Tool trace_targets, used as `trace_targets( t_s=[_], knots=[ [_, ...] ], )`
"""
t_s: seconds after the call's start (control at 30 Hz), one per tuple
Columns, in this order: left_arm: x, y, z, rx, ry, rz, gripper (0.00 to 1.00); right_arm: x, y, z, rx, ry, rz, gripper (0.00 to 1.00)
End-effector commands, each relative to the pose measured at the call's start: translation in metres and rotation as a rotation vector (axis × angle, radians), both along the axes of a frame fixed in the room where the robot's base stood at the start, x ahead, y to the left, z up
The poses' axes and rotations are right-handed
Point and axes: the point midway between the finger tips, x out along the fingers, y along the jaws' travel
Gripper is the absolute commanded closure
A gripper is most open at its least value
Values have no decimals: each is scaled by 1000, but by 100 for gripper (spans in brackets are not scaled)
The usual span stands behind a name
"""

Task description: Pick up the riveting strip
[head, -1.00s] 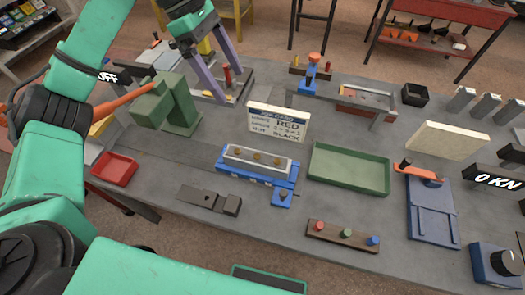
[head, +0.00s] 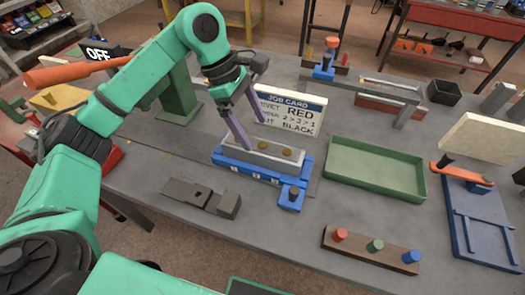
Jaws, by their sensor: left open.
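The riveting strip, a grey bar with brass-coloured rivets on top (head: 274,158), lies in a blue fixture (head: 262,175) near the middle of the bench. My left gripper (head: 255,137) is open with its two long purple-grey fingers pointing down at the left part of the strip. The near fingertip is at the strip's back left in the picture; the far finger is behind it, in front of the job card. I cannot tell whether either finger touches the strip. My right gripper is out of view.
A white job card (head: 300,112) stands just behind the fixture. A green tray (head: 375,185) is to the right, a wooden block with coloured pegs (head: 345,255) in front right, and a dark metal clamp piece (head: 186,193) at front left. Bare bench lies between them.

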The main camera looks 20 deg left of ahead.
Motion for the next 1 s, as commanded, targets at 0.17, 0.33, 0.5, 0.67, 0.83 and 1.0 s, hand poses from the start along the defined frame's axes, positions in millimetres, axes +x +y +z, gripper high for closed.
trace_targets(
  t_s=[0.17,0.33,0.5,0.67,0.83,1.0],
  knots=[
    [-1,-9,-20,0,2,0,3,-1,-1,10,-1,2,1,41],
    [-3,-20,-50,-1,4,-2,3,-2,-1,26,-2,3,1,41],
    [-3,-25,-65,0,-1,-1,3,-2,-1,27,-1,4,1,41],
    [-2,-25,-66,0,-1,0,14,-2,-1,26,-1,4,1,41],
    [-2,-25,-65,0,-1,0,79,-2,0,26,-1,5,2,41],
    [-2,-25,-64,-2,-2,0,100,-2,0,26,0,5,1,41]
  ],
)
